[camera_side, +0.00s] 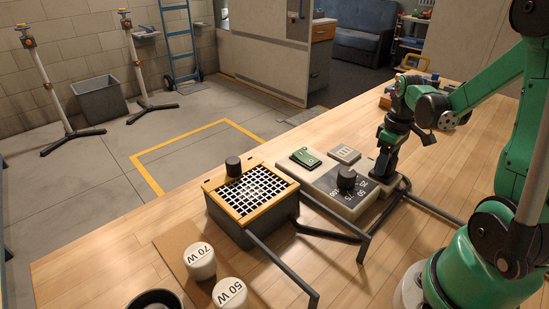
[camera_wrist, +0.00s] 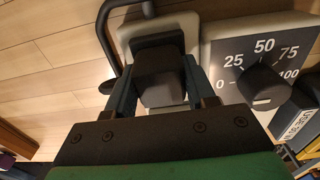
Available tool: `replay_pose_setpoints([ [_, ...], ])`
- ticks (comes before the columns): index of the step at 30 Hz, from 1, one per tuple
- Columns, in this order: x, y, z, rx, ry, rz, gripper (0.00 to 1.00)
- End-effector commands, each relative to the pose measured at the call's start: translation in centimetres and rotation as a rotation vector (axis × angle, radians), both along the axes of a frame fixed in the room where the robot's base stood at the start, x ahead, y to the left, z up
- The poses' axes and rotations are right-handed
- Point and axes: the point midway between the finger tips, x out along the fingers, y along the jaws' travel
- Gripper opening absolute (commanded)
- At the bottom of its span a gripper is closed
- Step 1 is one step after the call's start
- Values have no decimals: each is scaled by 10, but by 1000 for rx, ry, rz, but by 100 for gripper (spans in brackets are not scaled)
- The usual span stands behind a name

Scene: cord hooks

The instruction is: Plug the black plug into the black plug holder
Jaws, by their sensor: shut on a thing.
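My gripper (camera_wrist: 158,82) points down over the right end of the beige dial unit; it also shows in the side view (camera_side: 382,178). Its fingers are shut on a dark block, which I take to be the black plug (camera_wrist: 160,68). The plug is above or on a beige plate (camera_wrist: 128,32), to the left of the dial in the wrist view. I cannot tell whether the plug touches the plate or sits in anything. The black plug holder cannot be clearly picked out; the gripper and plug hide what lies beneath them.
The dial unit has a black knob (camera_side: 346,179) beside the gripper. A yellow-rimmed box (camera_side: 250,223) with a grid top stands to its left. Dark bent bars (camera_side: 318,231) run around both. White 70 W (camera_side: 199,260) and 50 W (camera_side: 229,292) pieces stand at the front.

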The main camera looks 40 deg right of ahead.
Motion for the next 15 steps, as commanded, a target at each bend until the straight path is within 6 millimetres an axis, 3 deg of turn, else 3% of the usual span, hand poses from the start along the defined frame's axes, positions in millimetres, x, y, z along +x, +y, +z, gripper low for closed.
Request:
replay_pose_setpoints([
  [2, 0, 0, -2, 0, 0, 0, 0],
  [3, 0, 0, -2, 0, 0, 0, 58],
  [6, 0, 0, -1, 0, 0, 0, 86],
  [15, 0, 0, -1, 0, 0, 0, 86],
])
